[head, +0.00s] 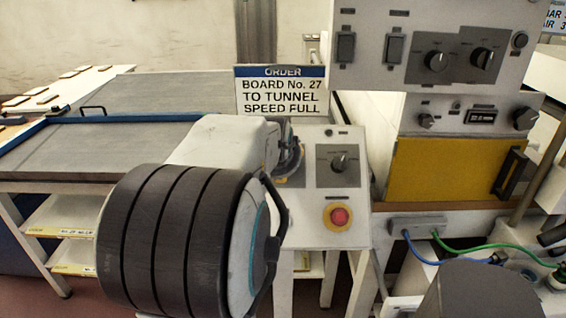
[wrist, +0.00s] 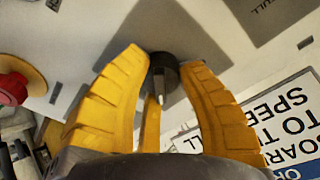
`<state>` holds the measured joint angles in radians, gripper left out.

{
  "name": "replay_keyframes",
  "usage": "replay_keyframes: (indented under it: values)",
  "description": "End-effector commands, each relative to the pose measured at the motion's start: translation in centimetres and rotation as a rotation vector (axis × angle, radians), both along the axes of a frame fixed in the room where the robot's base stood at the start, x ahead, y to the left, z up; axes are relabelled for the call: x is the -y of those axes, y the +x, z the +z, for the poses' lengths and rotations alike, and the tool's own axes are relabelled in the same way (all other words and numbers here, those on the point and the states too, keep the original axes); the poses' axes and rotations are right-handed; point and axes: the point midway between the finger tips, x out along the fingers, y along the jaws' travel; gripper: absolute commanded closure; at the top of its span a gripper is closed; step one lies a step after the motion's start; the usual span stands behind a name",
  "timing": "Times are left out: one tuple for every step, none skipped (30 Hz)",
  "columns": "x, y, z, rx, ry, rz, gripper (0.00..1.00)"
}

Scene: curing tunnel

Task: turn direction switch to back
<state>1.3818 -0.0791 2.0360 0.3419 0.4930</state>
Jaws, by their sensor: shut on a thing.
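The direction switch, a dark rotary knob (wrist: 164,72), sits on a grey plate of the control box (head: 316,225). The wrist view shows my yellow-fingered gripper (wrist: 163,64) shut on this knob, one finger on each side. A pale mark on the knob points toward the bottom of the wrist picture. The knob's label cannot be read. In the head view my gripper (head: 290,158) is at the left part of the box's top panel, and my arm hides most of it and the switch.
A second rotary knob (head: 341,162) is just right of my gripper, with a red stop button (head: 339,216) below. An order sign (head: 282,91) stands behind the box. A conveyor table (head: 90,148) is at left, and a larger switch cabinet (head: 430,50) at right.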

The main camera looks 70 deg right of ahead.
Motion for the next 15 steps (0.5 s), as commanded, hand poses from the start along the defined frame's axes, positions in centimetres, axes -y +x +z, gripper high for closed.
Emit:
replay_keyframes:
  values:
    - [0.16,0.02,0.27,0.002,-0.009,0.000,0.98]
    - [0.16,0.03,0.29,0.002,-0.009,0.000,0.98]
    - [0.17,0.02,0.30,0.002,-0.010,0.000,0.98]
    - [0.18,0.03,0.31,0.002,-0.010,0.000,0.98]
    - [0.18,0.02,0.31,0.002,-0.010,0.000,0.98]
    - [0.19,0.03,0.29,0.000,-0.012,0.003,0.98]
    - [0.19,0.05,0.25,-0.005,-0.014,0.007,0.98]
    - [0.20,0.07,0.19,-0.013,-0.018,0.015,0.99]
    - [0.20,0.09,0.11,-0.030,-0.024,0.031,0.99]
    - [0.20,0.12,0.05,-0.046,-0.030,0.045,0.99]
    - [0.22,0.15,-0.03,-0.064,-0.037,0.063,0.99]
    - [0.25,0.21,-0.14,-0.089,-0.048,0.087,0.99]
    - [0.26,0.23,-0.20,-0.103,-0.052,0.101,1.00]
    - [0.28,0.26,-0.17,-0.117,-0.056,0.112,1.00]
    - [0.29,0.29,-0.12,-0.129,-0.062,0.124,1.00]
